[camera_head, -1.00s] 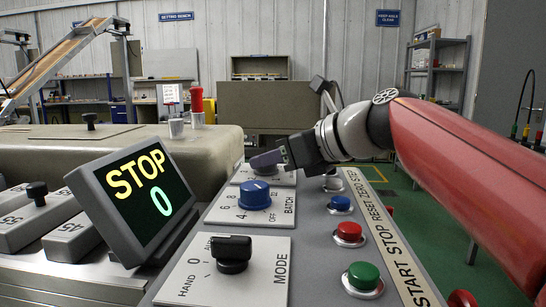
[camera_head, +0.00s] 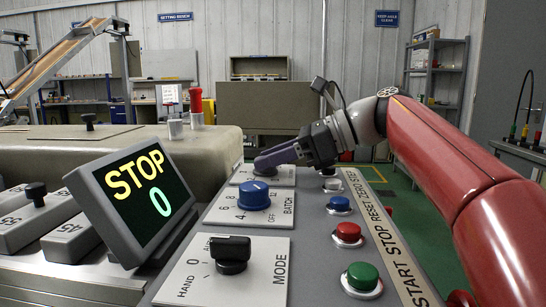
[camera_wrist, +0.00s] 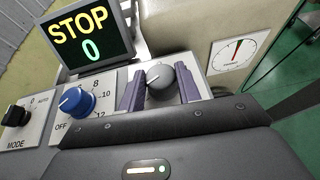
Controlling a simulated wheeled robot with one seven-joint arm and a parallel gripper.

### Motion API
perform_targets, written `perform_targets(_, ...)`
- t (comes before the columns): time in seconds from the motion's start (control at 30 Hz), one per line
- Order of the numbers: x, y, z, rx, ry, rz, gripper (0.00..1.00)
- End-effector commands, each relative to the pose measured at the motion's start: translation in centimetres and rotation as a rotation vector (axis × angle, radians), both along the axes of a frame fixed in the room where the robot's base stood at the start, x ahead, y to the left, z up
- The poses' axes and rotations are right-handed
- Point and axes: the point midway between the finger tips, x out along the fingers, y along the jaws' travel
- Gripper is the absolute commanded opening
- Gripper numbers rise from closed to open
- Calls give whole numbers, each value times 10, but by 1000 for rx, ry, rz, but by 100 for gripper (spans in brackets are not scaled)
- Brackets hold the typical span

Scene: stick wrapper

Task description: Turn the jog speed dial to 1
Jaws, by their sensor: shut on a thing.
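The jog speed dial is the grey knob (camera_wrist: 160,76) on a pale plate at the far end of the control panel. Its numbers cannot be read, so I cannot tell its setting. My gripper (camera_head: 263,162) reaches in from the right, its purple fingers over that plate. In the wrist view my gripper (camera_wrist: 160,72) is shut on the knob, one finger on each side. In the head view the fingers largely hide the knob. The tilted screen (camera_head: 132,193) reads STOP and 0; it also shows in the wrist view (camera_wrist: 91,36).
The blue BATCH dial (camera_head: 254,192) sits just in front of the gripped knob, and the black MODE switch (camera_head: 231,252) is nearer. A round gauge (camera_wrist: 236,51) stands beyond.

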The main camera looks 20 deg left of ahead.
Motion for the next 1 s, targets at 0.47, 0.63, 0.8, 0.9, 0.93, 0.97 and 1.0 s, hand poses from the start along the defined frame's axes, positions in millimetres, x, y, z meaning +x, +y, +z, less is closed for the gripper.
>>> perform_targets(0.47,2,0,0,-1,0,68,11)
perform_targets(0.63,2,0,0,-1,0,68,11)
perform_targets(0.8,1,0,0,-1,0,68,53)
perform_targets(0.9,1,0,0,-1,0,68,55)
perform_targets(0.93,1,0,0,-1,0,68,55)
perform_targets(0.97,1,0,0,-1,0,68,55)
perform_targets(1.0,1,0,0,-1,0,68,55)
